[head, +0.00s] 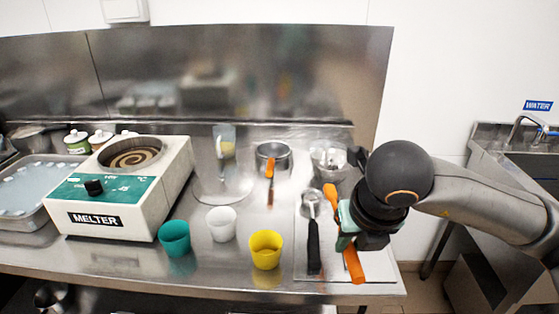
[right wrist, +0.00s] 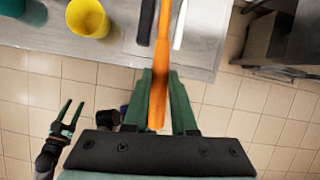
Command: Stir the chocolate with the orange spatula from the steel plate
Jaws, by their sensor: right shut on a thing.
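The melter (head: 125,200), a white box with a green front panel, stands at the left of the table with a brown chocolate swirl (head: 132,158) in its round top opening. The orange spatula (head: 353,262) lies along the steel plate (head: 380,265) at the table's right end. My right gripper (head: 346,236) is over the plate, shut on the spatula's handle. In the right wrist view the handle (right wrist: 160,70) runs between the green fingers (right wrist: 160,85). My left gripper (right wrist: 66,120) shows only in the right wrist view, with its fingers apart and empty.
A black-handled ladle (head: 313,245) lies left of the spatula. Teal (head: 174,238), white (head: 221,224) and yellow (head: 265,249) cups stand along the front. A clear pitcher (head: 224,165) and a steel pot (head: 274,157) stand behind. A sink (head: 515,155) is at the far right.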

